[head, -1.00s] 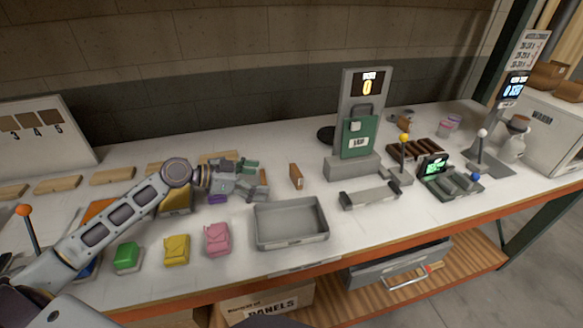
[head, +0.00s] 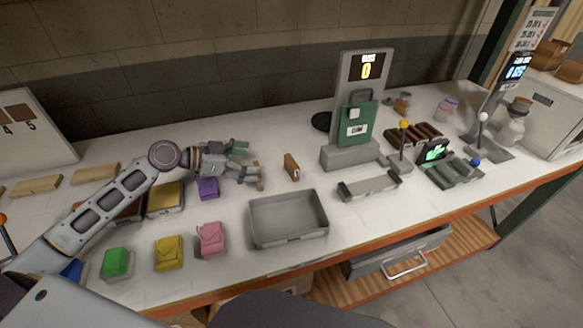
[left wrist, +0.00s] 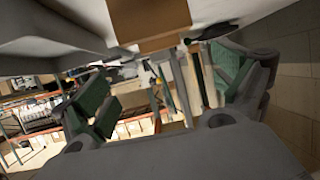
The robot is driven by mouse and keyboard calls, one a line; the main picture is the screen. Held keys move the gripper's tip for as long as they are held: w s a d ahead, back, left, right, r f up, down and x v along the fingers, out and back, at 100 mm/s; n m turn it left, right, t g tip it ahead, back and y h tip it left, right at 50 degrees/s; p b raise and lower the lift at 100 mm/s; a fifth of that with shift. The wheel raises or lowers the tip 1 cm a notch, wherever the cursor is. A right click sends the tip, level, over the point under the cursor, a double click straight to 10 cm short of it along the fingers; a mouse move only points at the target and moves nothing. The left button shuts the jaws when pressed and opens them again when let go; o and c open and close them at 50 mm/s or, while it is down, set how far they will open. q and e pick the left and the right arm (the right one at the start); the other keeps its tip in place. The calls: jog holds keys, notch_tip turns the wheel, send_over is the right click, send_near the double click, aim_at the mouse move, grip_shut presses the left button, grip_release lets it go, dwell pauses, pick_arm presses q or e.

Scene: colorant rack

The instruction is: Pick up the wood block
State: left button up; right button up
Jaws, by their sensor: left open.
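The wood block (head: 291,167) is a small brown upright block on the white bench, behind the grey tray. My left gripper (head: 254,166) is just left of it in the head view, jaws open towards it, with a visible gap between. In the left wrist view the open fingers (left wrist: 168,92) stand apart, with green pads. A brown block face (left wrist: 148,22), apparently the wood block, shows at the top between them. My right gripper is not in view.
The grey tray (head: 288,241) sits in front of the block. A grey stand (head: 351,157) with a green panel is to its right. A purple piece (head: 207,188) lies below my gripper. Pink, yellow and green pieces line the front left.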

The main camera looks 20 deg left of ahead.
pick_arm(q)
jog(key=shift+w, duration=0.1)
jog(key=p, duration=0.1)
send_near(289, 162)
jog(key=shift+x, duration=1.85)
jog(key=shift+w+d+f, duration=0.35)
jog(key=shift+w, duration=0.15)
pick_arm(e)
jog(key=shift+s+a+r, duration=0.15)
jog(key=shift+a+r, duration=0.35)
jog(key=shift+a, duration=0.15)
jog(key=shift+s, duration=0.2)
pick_arm(q)
jog(key=shift+d, duration=0.1)
